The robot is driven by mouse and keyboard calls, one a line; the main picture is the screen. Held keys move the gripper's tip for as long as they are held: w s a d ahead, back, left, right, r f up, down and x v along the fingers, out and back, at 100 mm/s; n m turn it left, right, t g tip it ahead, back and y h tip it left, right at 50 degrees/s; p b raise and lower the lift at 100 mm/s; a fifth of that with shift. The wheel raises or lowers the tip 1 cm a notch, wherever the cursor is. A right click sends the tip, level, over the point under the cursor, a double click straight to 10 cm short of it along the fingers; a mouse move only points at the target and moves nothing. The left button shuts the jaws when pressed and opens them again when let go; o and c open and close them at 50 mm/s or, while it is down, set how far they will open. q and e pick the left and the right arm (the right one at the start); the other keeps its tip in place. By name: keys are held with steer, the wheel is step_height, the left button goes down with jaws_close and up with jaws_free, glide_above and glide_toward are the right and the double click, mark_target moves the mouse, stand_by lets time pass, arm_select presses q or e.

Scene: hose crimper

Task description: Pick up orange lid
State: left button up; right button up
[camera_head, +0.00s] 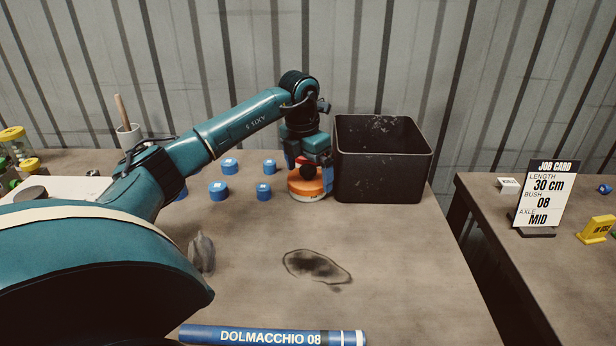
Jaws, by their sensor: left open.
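My right gripper is not in view.
The black open bin (383,190) stands close to the right of my left gripper. Several blue caps (219,191) lie to the left. A blue tube (273,336) lies at the front edge. A job card (544,195) stands on the right-hand table.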

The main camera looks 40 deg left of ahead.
arm_select(q)
steer(key=shift+c, duration=0.2)
steer(key=c, duration=0.7)
steer(key=shift+r, duration=0.1)
